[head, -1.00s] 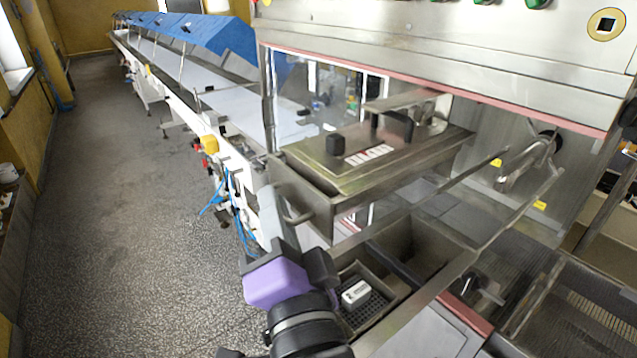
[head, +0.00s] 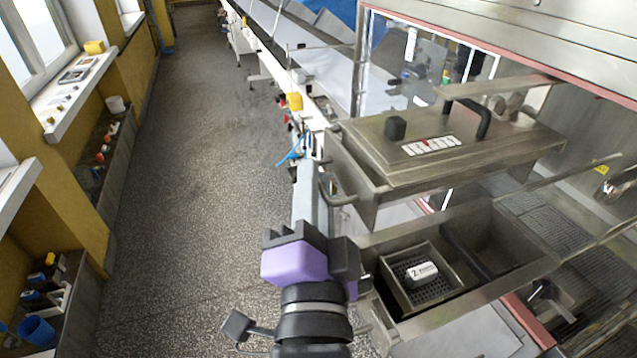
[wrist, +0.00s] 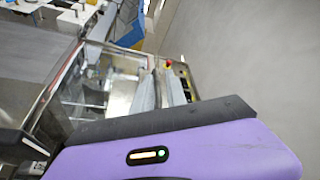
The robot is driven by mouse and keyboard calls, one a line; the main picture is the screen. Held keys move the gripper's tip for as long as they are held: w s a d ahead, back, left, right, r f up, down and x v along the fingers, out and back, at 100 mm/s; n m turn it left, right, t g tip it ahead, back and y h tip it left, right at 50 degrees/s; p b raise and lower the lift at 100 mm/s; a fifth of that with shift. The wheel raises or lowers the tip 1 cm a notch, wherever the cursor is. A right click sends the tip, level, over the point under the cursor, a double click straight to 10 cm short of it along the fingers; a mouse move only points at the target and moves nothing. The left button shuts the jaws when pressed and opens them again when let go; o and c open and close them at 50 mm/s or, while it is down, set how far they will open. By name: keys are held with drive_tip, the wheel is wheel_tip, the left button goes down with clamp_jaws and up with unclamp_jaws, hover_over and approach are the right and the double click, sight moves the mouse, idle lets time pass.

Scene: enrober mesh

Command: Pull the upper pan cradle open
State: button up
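The upper pan cradle (head: 375,205) is a steel box under a flat lid (head: 455,145), at the right of the head view. The lid carries a black knob and a black handle. A bent steel handle (head: 337,190) sticks out from the cradle's left end. My gripper (head: 308,180), with a purple body, is just left of this handle and looks apart from it. Its grey fingers (wrist: 160,90) show a narrow gap in the wrist view, with nothing visible between them. I cannot tell their exact depth relative to the handle.
Below the cradle is a steel basin with a small tray (head: 395,292) holding a white block marked 2 (head: 422,272). A long conveyor (head: 370,75) runs back behind the cradle. The speckled floor (head: 190,200) is clear on the left, up to the window wall.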

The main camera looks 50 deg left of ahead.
drive_tip(key=b+v, duration=0.2)
drive_tip(key=v, duration=0.5)
drive_tip(key=shift+s+d, duration=0.2)
drive_tip(key=shift+d, duration=0.15)
drive_tip(key=shift+f, duration=0.1)
idle(0.4)
